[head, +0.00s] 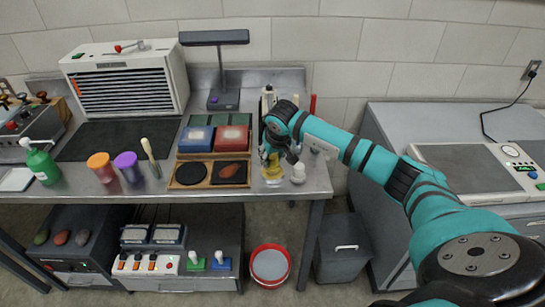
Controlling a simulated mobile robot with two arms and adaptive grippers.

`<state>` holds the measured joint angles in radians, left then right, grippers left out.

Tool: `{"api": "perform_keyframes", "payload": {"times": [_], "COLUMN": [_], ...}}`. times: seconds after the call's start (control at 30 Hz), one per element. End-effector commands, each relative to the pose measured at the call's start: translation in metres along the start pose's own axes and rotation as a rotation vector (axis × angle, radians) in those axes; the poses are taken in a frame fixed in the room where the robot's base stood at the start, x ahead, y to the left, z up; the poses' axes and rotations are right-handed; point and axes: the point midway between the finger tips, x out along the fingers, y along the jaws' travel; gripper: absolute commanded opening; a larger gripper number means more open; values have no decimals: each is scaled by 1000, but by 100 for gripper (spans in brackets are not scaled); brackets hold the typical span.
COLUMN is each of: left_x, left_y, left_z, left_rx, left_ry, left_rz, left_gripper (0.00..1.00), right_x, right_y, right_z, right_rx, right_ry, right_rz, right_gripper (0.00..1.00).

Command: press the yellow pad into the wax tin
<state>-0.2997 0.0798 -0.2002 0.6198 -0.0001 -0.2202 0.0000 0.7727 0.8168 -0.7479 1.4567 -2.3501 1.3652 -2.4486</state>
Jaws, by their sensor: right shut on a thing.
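My right gripper (270,154) reaches in from the right to the right end of the metal bench and points down. It is shut on a yellow pad (273,163), which is small and partly hidden by the fingers. Directly below is a round, pale yellow wax tin (273,179) on the bench near its front edge. The pad is at or just over the tin; I cannot tell whether they touch. My left gripper is not in view.
A small white knobbed object (298,173) stands just right of the tin. A wooden tray (209,185) with two dark compartments lies to the left. Bottles (268,98) stand behind the gripper. A red bucket (270,266) is on the floor below.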

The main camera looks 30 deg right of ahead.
Motion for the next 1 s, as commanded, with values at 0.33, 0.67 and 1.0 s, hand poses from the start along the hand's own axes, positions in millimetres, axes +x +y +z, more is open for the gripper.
{"api": "perform_keyframes", "payload": {"times": [0.33,0.67,1.0], "left_x": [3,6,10], "left_y": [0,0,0], "left_z": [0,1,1], "left_rx": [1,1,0], "left_ry": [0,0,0], "left_rz": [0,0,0], "left_gripper": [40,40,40], "right_x": [2,6,10], "right_y": [0,0,0], "right_z": [1,2,4], "right_rx": [0,0,0], "right_ry": [1,1,1], "right_rz": [0,0,0], "right_gripper": [5,5,5]}}
